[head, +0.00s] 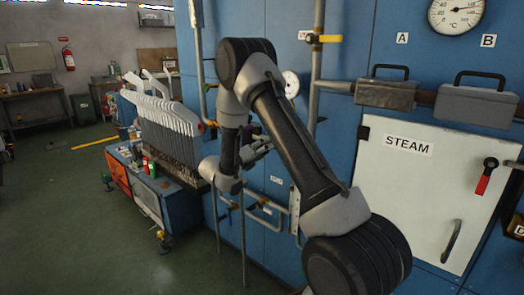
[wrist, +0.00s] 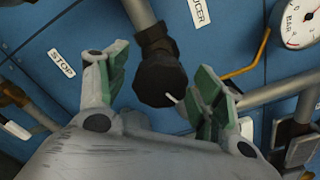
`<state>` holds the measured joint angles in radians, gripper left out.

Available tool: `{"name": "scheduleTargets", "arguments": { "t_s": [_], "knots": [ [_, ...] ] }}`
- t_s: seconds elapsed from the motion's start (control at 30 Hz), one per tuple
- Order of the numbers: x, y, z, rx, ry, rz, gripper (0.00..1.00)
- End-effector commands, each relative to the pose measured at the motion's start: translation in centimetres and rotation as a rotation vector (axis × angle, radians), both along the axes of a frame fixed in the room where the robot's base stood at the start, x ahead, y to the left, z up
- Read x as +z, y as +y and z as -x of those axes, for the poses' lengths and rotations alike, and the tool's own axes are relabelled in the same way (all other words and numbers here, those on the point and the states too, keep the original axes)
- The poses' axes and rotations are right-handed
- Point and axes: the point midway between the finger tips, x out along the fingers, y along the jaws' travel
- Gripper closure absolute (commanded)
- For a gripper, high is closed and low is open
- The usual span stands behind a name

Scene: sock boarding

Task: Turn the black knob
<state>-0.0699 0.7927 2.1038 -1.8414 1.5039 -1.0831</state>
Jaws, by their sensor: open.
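The black knob (wrist: 160,82) shows in the wrist view on a dark stem coming off a grey pipe. It lies between the two green-padded fingers of my gripper (wrist: 155,72). The fingers are spread apart, with a visible gap on each side of the knob. I cannot tell how far the knob is in depth from the fingertips. In the head view my gripper (head: 262,146) is close to the blue panel, partly behind my own arm. The knob cannot be made out there.
A pressure gauge (wrist: 302,20), a thin yellow lever (wrist: 247,65) and pipes are close on the right. In the head view, a white STEAM door (head: 432,195) is right and a rack of white boards (head: 165,120) left.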

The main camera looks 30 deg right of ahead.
Motion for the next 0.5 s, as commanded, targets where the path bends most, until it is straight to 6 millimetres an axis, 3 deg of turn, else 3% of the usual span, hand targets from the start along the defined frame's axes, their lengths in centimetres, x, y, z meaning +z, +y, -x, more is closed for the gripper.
{"name": "scheduleTargets", "arguments": {
  "t_s": [0.17,0.5],
  "knots": [
    [0.0,1.6,0.5,0.004,0.001,0.001,0.33],
    [0.0,8.6,3.0,0.006,0.0,0.001,0.33]
  ]
}}
